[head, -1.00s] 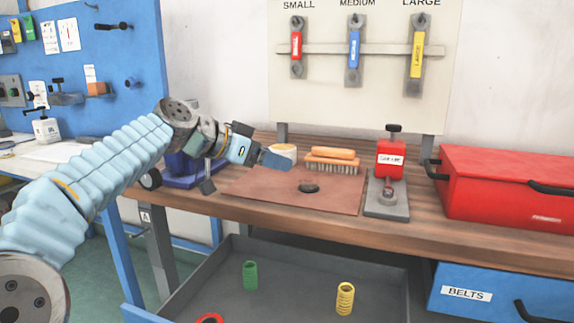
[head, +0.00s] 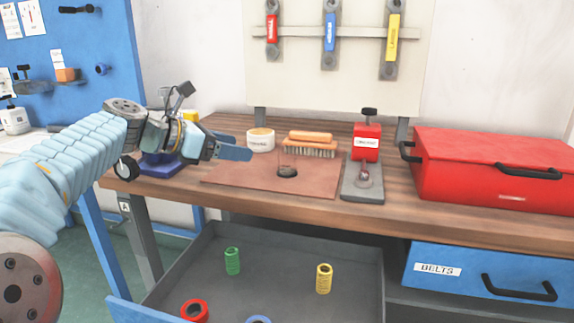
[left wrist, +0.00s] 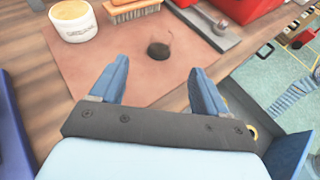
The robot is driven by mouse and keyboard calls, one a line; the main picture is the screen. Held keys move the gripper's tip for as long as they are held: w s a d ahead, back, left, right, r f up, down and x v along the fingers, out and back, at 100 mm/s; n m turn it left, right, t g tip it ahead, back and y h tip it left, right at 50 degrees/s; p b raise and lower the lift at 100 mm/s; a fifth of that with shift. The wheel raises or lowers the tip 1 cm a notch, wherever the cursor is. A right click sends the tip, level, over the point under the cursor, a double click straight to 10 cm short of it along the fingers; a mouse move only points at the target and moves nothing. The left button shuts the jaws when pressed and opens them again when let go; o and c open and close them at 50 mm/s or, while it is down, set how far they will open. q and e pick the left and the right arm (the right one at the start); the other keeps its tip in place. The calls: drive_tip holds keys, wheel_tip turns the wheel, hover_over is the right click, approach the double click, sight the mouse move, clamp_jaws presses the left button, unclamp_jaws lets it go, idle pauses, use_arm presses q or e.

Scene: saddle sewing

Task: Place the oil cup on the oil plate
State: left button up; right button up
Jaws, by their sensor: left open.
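A dark round piece (head: 287,172) sits on the brown mat (head: 225,180), with a faint clear cup-like outline above it. I take this for the oil cup, but cannot be sure. The piece also shows in the left wrist view (left wrist: 158,50). A grey plate (head: 352,192), probably the oil plate, lies right of the mat. My left gripper (head: 236,153) is open and empty, over the mat's left part, apart from the dark piece. My right gripper is out of view.
A red toolbox (head: 480,165) stands at the right. An open grey drawer (head: 285,275) with coloured spools is below the wooden bench (head: 420,208).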

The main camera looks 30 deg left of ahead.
sight(279, 159)
use_arm(q)
drive_tip(key=x, duration=0.8)
drive_tip(key=shift+w, duration=0.1)
drive_tip(key=shift+f+x, duration=0.1)
drive_tip(key=shift+x, duration=1.3)
drive_tip(key=shift+f+x, duration=0.15)
drive_tip(key=shift+x, duration=1.25)
drive_tip(key=shift+s+d, duration=0.15)
drive_tip(key=shift+s, duration=0.1)
drive_tip(key=c, duration=1.2)
